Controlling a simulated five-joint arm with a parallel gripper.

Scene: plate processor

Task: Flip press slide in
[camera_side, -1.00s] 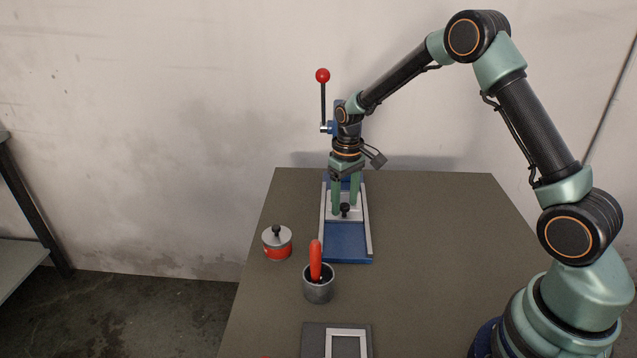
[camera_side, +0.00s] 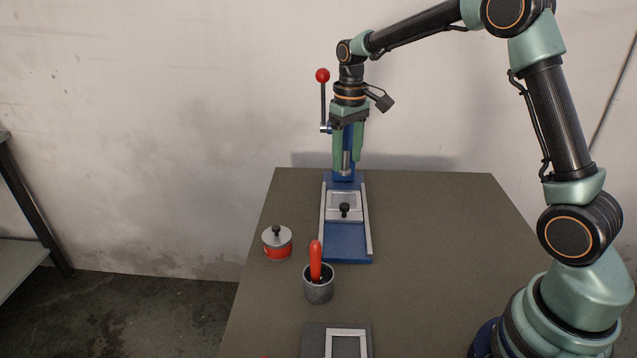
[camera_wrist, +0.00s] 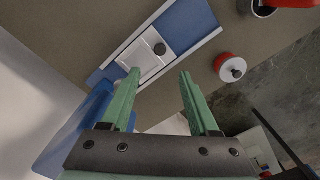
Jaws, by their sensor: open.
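The blue press (camera_side: 348,250) stands at the back of the table, with two pale rails along its bed. A silver slide plate (camera_side: 344,199) with a black knob (camera_side: 344,210) sits between the rails, midway along the bed; it also shows in the wrist view (camera_wrist: 142,62). The press lever, with a red ball (camera_side: 322,75) on top, points upright. My gripper (camera_side: 346,160) is open and empty, pointing down above the back of the bed, in front of the press column. In the wrist view its green fingers (camera_wrist: 160,74) are apart with nothing between them.
A red pot with a grey lid (camera_side: 277,243) stands left of the press. A grey cup (camera_side: 318,288) holding a red-handled tool (camera_side: 316,260) stands in front of it. A dark plate with a pale frame (camera_side: 313,342) lies at the front. The table's right side is clear.

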